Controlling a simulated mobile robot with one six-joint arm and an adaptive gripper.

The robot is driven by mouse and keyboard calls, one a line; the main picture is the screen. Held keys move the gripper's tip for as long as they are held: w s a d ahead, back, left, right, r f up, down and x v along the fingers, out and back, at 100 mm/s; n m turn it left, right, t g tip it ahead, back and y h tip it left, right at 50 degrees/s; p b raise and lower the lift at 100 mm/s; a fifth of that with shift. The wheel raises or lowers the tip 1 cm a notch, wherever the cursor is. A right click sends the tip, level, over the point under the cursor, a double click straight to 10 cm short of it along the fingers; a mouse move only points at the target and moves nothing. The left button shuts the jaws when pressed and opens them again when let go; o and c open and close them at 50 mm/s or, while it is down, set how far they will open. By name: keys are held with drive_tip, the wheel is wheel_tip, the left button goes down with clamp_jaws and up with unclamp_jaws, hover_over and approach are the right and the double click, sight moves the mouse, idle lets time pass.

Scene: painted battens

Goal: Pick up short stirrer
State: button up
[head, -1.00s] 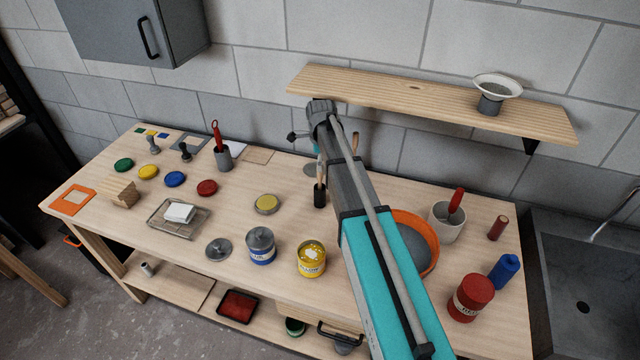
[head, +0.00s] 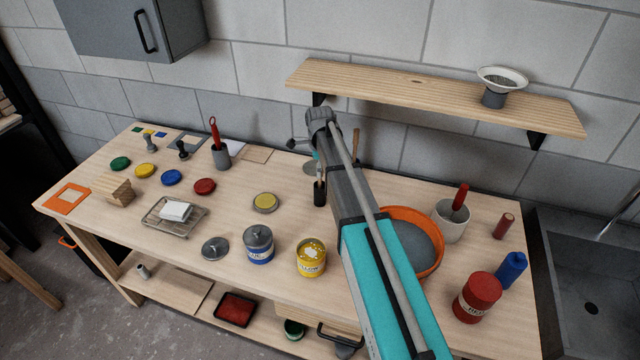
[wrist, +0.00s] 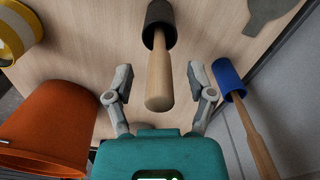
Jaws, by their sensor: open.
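Two wooden-handled stirrers show in the wrist view. One has a thick, short-looking handle (wrist: 158,75) and a dark end (wrist: 160,22); it also stands on the bench in the head view (head: 319,190). The other has a thinner, longer-looking wooden stick (wrist: 252,130) and a blue end (wrist: 228,74), nearer the wall. The thick handle lies between the fingers of my gripper (wrist: 158,82) as the wrist view looks, with gaps on both sides. My gripper is open and empty. In the head view the arm hides most of it.
An orange bucket (wrist: 45,128) is close on the left in the wrist view, with a yellow tin (wrist: 18,32) beyond it. The wall rises on the right. In the head view a wooden shelf (head: 430,96) juts out above the bench behind my arm.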

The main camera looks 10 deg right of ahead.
drive_tip(key=shift+f, duration=0.45)
idle(0.3)
drive_tip(key=c, duration=1)
